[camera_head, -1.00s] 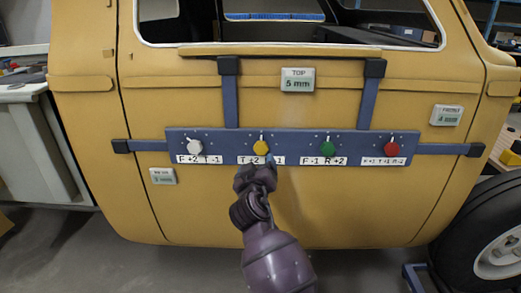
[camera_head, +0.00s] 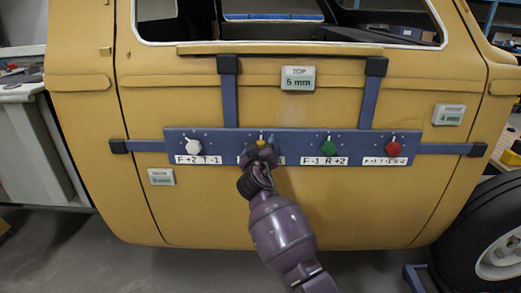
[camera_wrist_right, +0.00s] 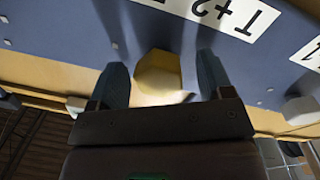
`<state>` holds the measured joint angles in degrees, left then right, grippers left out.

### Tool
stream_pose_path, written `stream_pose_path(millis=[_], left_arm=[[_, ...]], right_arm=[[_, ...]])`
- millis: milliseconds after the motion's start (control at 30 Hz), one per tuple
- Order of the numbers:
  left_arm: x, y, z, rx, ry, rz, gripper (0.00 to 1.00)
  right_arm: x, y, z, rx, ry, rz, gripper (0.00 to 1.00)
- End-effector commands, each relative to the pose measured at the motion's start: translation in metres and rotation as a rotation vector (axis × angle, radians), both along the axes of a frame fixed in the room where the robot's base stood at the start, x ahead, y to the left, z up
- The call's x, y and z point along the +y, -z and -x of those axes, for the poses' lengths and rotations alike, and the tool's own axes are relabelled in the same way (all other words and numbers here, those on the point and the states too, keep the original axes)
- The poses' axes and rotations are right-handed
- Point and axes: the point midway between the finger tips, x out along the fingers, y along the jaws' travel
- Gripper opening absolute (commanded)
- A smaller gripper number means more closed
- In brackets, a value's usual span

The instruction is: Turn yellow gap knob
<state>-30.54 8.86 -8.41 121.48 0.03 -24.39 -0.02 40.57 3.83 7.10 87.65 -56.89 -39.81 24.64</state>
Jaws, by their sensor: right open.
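The yellow knob (camera_head: 261,139) sits on the blue panel across the yellow car door, second from the left. Most of it is hidden in the head view by my right gripper (camera_head: 260,152). In the right wrist view the yellow knob (camera_wrist_right: 158,74) lies between the two blue-grey fingers of my right gripper (camera_wrist_right: 162,80). The fingers are apart, with a gap on each side of the knob. The label by the knob, partly covered in the head view, reads "T+2" in part in the wrist view. My left gripper is not in view.
The blue panel (camera_head: 300,138) also carries a white knob (camera_head: 194,147), a green knob (camera_head: 328,147) and a red knob (camera_head: 393,147). A TOP display (camera_head: 298,78) reads 5 mm. Other small displays sit at lower left (camera_head: 161,177) and right (camera_head: 448,114).

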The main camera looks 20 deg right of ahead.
Motion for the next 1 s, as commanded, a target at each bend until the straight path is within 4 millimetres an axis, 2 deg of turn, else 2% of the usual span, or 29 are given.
stream_pose_path(millis=[33,333,667,1000], left_arm=[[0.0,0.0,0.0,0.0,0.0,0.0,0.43],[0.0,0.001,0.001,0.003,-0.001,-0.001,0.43],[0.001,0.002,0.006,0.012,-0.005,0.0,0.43],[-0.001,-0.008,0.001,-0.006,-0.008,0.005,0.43]], right_arm=[[0.0,0.0,0.0,0.0,0.0,0.0,0.7],[0.0,0.0,0.0,0.0,0.0,0.0,0.24],[0.0,-0.001,0.0,0.023,0.0,0.05,0.24],[0.0,-0.003,0.0,0.124,0.001,0.268,0.24]])
